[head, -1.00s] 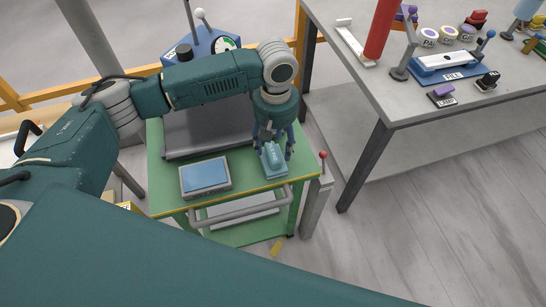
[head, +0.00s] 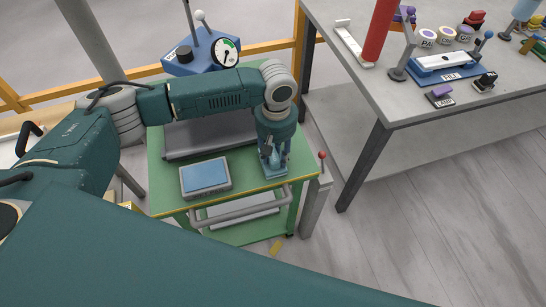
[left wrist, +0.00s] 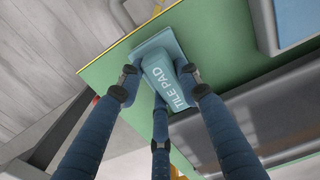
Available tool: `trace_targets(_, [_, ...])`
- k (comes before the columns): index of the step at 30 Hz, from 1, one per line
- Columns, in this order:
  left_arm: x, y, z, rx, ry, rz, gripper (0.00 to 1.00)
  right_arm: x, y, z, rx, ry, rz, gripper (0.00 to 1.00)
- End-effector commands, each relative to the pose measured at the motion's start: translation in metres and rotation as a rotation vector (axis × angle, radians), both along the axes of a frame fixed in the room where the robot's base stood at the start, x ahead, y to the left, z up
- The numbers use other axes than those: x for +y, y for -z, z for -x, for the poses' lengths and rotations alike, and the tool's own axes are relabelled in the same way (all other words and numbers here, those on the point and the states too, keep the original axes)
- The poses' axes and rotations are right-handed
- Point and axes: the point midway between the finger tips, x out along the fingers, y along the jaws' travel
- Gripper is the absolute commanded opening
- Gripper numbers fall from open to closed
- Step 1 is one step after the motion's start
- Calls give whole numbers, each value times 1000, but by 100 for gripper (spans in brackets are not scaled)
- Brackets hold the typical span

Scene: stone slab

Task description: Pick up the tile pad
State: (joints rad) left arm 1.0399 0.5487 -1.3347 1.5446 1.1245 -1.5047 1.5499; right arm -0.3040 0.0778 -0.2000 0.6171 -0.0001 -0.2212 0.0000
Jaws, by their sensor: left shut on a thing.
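The tile pad (left wrist: 168,80) is a light blue-teal block with a raised grip lettered "TILE PAD". In the left wrist view it lies between the fingers of my left gripper (left wrist: 160,85), which is shut on it. In the head view the gripper (head: 273,162) points down at the right front of the green cart, and the pad (head: 272,172) shows only partly beneath the fingers. I cannot tell whether the pad touches the cart top. My right gripper is not in view.
The green cart (head: 168,202) also bears a grey tray with a blue surface (head: 206,177) and has a grey front handle (head: 240,206). A blue gauge device (head: 205,52) stands behind. A grey table (head: 420,105) with several tools is at the right, across a floor gap.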

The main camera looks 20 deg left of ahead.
Motion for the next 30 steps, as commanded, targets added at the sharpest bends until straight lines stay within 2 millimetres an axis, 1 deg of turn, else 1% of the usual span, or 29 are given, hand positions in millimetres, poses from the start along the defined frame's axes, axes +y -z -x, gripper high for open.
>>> trace_targets(1, [0, 0, 0, -1, 0, -1, 1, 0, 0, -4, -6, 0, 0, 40])
trace_targets(5, [0, -3, -1, -1, 0, 0, 1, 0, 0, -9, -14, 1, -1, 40])
trace_targets(8, [-1, -11, -1, -3, 0, 3, 1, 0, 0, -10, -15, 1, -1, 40])
trace_targets(11, [0, -24, -1, -4, 0, 2, 1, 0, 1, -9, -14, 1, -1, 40])
trace_targets(14, [0, -44, -2, -4, 1, 2, 1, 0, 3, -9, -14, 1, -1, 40])
trace_targets(24, [-1, -142, -2, -6, 1, 3, 1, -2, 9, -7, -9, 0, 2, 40])
trace_targets(27, [-1, -164, -1, -4, 0, 2, 1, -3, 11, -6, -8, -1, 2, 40])
trace_targets(30, [-1, -181, -1, -3, 0, 1, 1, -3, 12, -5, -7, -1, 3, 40])
